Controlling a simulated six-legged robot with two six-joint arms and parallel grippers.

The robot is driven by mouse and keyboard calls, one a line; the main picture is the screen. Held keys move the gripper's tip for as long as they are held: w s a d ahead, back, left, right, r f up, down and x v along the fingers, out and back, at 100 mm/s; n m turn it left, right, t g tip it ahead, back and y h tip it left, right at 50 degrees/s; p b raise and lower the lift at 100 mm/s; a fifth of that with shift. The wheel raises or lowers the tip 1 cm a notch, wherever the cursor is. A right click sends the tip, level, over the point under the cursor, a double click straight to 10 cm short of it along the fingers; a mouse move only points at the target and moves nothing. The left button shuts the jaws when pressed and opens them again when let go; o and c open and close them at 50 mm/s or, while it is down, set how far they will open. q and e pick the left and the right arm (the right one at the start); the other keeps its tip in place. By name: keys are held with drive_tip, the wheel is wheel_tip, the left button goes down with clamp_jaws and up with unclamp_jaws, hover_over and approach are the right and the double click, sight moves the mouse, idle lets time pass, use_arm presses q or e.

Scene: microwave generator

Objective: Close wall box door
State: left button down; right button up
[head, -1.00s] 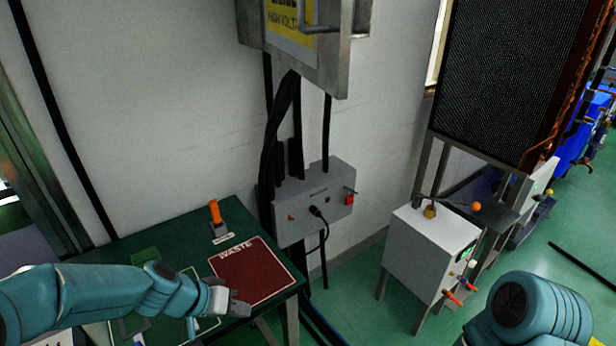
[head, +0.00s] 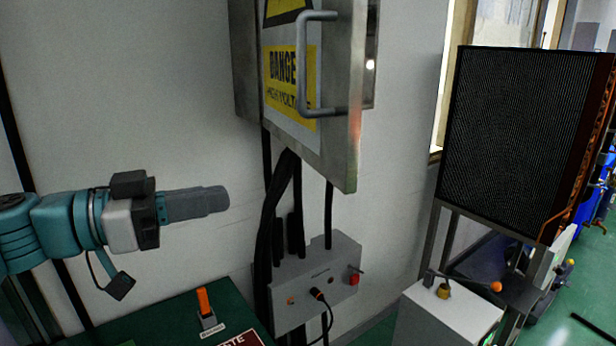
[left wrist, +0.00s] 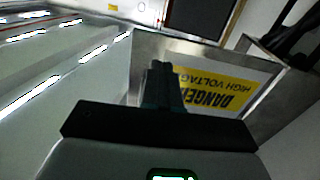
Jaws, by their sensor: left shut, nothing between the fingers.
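The wall box (head: 247,70) hangs on the white wall at the top middle of the head view. Its grey metal door (head: 340,110) stands partly open, its handle edge swung out from the box. The door carries a yellow danger label and a bent metal handle (head: 303,65). My left gripper (head: 222,199) is shut and empty, left of the door and lower than the label, apart from it in the head view. In the left wrist view the gripper (left wrist: 162,68) points toward the door (left wrist: 275,72), whose label appears upside down. My right gripper is out of view.
Black cables and a small grey control box (head: 318,280) sit below the wall box. A green table (head: 165,325) with an orange-handled switch (head: 205,303) is at the lower left. A white cabinet (head: 440,318) and a dark radiator panel (head: 520,140) stand to the right.

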use_arm(q)
drive_tip(key=r, duration=0.1)
drive_tip(key=p, duration=0.5)
approach(329, 176)
drive_tip(key=x, duration=0.6)
drive_tip(key=shift+d, duration=0.15)
drive_tip(key=shift+w+d, duration=0.1)
drive_tip(key=shift+d, duration=0.1)
drive_tip(key=shift+w+f, duration=0.1)
drive_tip(key=shift+w, duration=0.05)
